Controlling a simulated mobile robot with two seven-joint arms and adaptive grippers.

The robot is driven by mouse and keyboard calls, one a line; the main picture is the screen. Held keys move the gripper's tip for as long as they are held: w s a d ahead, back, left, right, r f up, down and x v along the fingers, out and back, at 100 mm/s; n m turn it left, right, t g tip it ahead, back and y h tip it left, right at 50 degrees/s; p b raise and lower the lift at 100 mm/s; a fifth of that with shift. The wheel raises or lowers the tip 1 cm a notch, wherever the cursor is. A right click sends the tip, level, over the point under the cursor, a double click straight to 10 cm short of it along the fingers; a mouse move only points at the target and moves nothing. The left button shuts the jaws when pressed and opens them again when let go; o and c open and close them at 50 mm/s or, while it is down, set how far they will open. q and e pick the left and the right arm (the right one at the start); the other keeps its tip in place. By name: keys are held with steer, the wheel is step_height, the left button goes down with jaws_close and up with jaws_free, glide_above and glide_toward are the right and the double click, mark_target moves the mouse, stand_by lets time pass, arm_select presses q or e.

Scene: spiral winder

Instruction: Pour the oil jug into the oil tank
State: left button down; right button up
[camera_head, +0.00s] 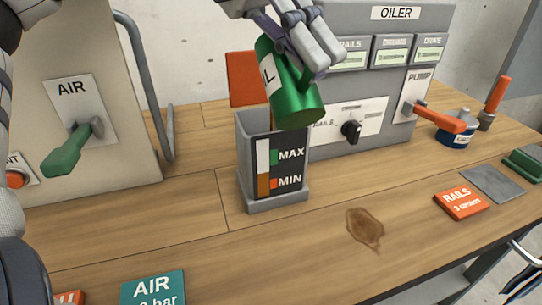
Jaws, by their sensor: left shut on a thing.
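The green oil jug (283,88) is tilted above the oil tank, with part of its white label showing. My left gripper (302,45) is shut on the upper part of the jug. The grey oil tank (244,160) stands upright on the table under the jug, with MAX and MIN marks on its front. The brown band in its gauge (264,186) reaches about the MIN mark. The jug hides part of the tank's top opening, and no oil stream can be made out. My right gripper does not show.
An orange panel (243,77) stands behind the tank. The grey OILER unit (424,22) with a pump lever (440,117) is behind right. The AIR panel (80,110) with a green lever is left. A brown stain (365,228) and an orange RAILS card (461,205) lie in front.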

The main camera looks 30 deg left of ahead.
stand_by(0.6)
arm_select(q)
steer(key=shift+w+a+r+g+h, duration=0.1)
steer(key=shift+w+a+g+h, duration=0.1)
steer(key=shift+g+h, duration=0.1)
stand_by(1.2)
steer(key=shift+a+h, duration=0.1)
steer(key=shift+h, duration=0.2)
steer(key=shift+w, duration=0.1)
stand_by(1.2)
steer(key=shift+w+a+n+g+h, duration=0.15)
steer(key=shift+n+g+h, duration=0.15)
steer(key=shift+h, duration=0.1)
